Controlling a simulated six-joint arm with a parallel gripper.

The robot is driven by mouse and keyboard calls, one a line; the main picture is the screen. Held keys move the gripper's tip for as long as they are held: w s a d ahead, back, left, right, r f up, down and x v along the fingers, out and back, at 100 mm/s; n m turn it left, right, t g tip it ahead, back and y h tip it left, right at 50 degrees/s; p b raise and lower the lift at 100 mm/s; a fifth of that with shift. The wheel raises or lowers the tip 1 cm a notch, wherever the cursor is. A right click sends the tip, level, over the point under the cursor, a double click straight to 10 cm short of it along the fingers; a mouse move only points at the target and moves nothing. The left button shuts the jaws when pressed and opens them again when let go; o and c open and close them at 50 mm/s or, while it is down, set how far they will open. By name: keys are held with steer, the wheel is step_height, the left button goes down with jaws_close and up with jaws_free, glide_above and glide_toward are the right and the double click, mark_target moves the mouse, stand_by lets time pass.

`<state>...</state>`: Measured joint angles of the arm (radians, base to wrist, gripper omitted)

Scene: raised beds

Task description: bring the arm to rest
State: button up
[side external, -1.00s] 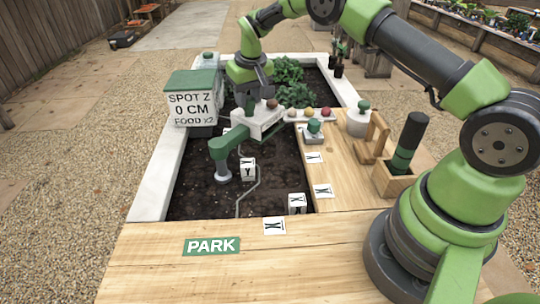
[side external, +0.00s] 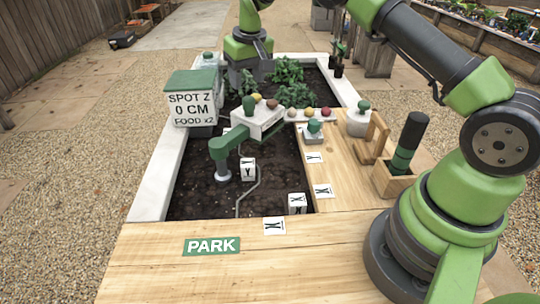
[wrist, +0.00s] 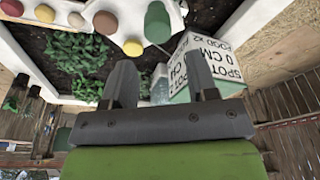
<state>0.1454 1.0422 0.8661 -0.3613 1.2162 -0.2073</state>
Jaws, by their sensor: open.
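My gripper (side external: 252,72) is at the top of the side view, above the far part of the raised bed. In the wrist view its two grey fingers (wrist: 161,82) stand apart with nothing between them. A white block (side external: 258,122) with a green knob (side external: 249,105) sits over the soil, below and apart from my gripper. The knob also shows in the wrist view (wrist: 158,22). A green PARK label (side external: 211,245) lies on the front wooden deck, far from my gripper.
Leafy plants (side external: 290,72) grow at the back. A wooden holder (side external: 392,181) and a white pot (side external: 359,121) stand on the right deck. The front deck (side external: 150,270) is mostly clear.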

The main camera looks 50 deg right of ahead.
steer(key=shift+r, duration=0.95)
steer(key=shift+r, duration=0.2)
steer(key=s+a+r+t+y, duration=0.15)
steer(key=s+a+r, duration=0.35)
steer(key=s+r, duration=0.8)
steer(key=s+a+t, duration=0.1)
steer(key=s+a, duration=0.1)
steer(key=s, duration=0.7)
steer(key=s+a+m+t+y, duration=0.1)
steer(key=s+a+t, duration=0.1)
steer(key=s, duration=0.7)
steer(key=shift+s+a+r, duration=0.3)
steer(key=shift+s+a, duration=0.1)
steer(key=shift+t, duration=0.25)
steer(key=shift+c, duration=0.4)
